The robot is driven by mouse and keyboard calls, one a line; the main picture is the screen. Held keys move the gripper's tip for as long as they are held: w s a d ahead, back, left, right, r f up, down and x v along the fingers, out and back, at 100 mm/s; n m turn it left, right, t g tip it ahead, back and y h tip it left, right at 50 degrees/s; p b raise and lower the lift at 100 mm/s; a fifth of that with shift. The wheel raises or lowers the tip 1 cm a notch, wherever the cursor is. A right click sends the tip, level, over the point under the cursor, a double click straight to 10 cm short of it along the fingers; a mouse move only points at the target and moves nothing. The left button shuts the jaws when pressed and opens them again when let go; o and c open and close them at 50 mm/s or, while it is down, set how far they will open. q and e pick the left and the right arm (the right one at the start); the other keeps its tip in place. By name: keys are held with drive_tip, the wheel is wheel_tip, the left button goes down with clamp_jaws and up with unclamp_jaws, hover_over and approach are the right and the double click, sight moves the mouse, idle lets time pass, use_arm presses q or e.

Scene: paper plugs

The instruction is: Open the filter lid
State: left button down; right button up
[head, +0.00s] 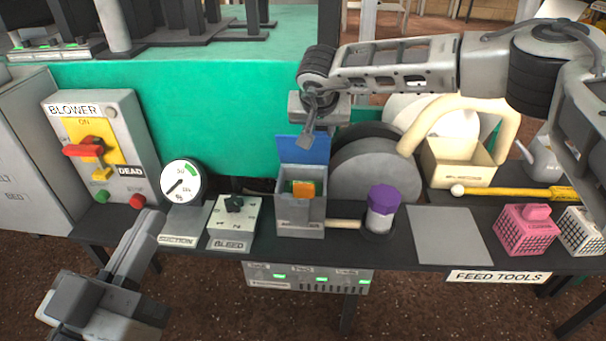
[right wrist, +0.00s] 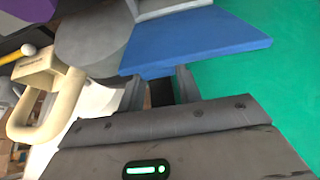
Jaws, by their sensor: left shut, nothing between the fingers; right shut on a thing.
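The grey filter box (head: 301,215) stands at the middle of the bench. Its blue lid (head: 303,149) stands raised at the back of the box, and an orange and green thing (head: 303,188) shows inside. My right gripper (head: 306,140) is at the lid's top edge, shut on the lid. In the right wrist view the fingers (right wrist: 160,88) meet the edge of the blue lid (right wrist: 200,42); the exact grip is partly hidden. My left gripper (head: 150,228) is shut and empty at the lower left, in front of the suction gauge.
The blower panel (head: 118,140), suction gauge (head: 181,182) and bleed box (head: 233,222) stand left of the filter box. A purple-capped jar (head: 382,210), grey mat (head: 448,236) and pink basket (head: 527,230) are to the right. A green wall (head: 180,110) rises behind.

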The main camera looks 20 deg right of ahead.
drive_tip(key=shift+w+d+r, duration=0.1)
drive_tip(key=shift+w, duration=0.05)
drive_tip(key=shift+w+d, duration=0.25)
drive_tip(key=shift+w, duration=0.4)
drive_tip(key=o, duration=0.8)
drive_tip(key=shift+s, duration=0.1)
drive_tip(key=shift+o, duration=0.2)
drive_tip(key=shift+a, duration=0.15)
